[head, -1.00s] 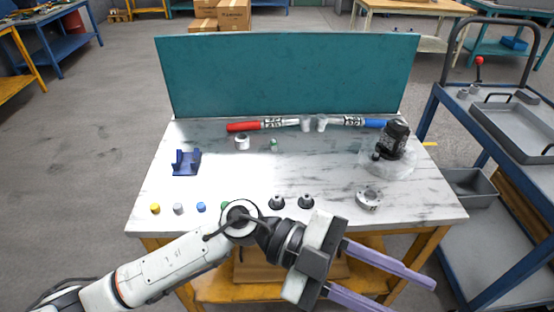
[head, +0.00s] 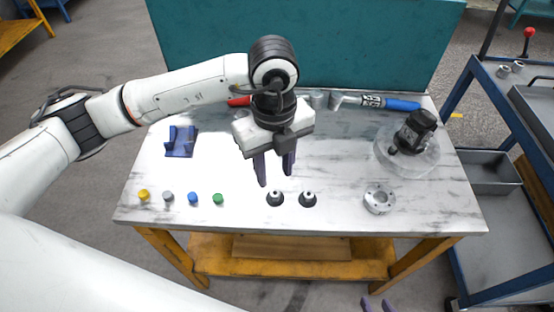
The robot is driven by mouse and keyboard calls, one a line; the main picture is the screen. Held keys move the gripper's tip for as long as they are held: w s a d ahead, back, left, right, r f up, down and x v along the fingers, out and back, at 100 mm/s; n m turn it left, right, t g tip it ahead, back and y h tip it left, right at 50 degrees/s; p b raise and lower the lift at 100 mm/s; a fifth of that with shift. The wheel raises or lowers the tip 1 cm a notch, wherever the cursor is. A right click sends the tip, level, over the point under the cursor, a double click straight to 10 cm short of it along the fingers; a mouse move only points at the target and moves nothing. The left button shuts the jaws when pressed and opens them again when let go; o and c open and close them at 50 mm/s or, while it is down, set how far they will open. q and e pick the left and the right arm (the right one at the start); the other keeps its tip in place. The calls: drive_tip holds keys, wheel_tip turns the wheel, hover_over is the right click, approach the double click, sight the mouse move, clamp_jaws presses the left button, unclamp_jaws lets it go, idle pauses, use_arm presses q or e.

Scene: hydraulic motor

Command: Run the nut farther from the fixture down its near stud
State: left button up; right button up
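Two small dark flared pieces with light tops, likely the nuts, stand side by side near the table's front: the left one (head: 275,198) and the right one (head: 308,199). My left gripper (head: 275,179) points down, open and empty, just above and behind the left one. The black motor (head: 415,132) sits on a pale round fixture (head: 428,162) at the right. I cannot make out the studs there. Only the fingertips of my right gripper (head: 376,304) show at the bottom edge, apart, with nothing visible between them.
A blue cradle (head: 181,142) stands at the left. Several coloured caps, such as the yellow one (head: 143,195), line the front left. A round metal flange (head: 379,200) lies front right. A blue-handled tool (head: 390,103) lies at the back, before a teal panel (head: 350,45).

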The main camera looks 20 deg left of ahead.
sight(275, 193)
use_arm(q)
wheel_tip(275, 193, down, 6)
drive_tip(key=b, duration=0.4)
drive_tip(key=shift+f, duration=0.25)
drive_tip(key=shift+f+b, duration=0.75)
drive_tip(key=shift+f, duration=0.05)
drive_tip(key=shift+r, duration=0.1)
drive_tip(key=c, duration=0.6)
drive_tip(key=shift+o, duration=0.2)
drive_tip(key=shift+r+p, duration=2)
drive_tip(key=shift+r, duration=0.95)
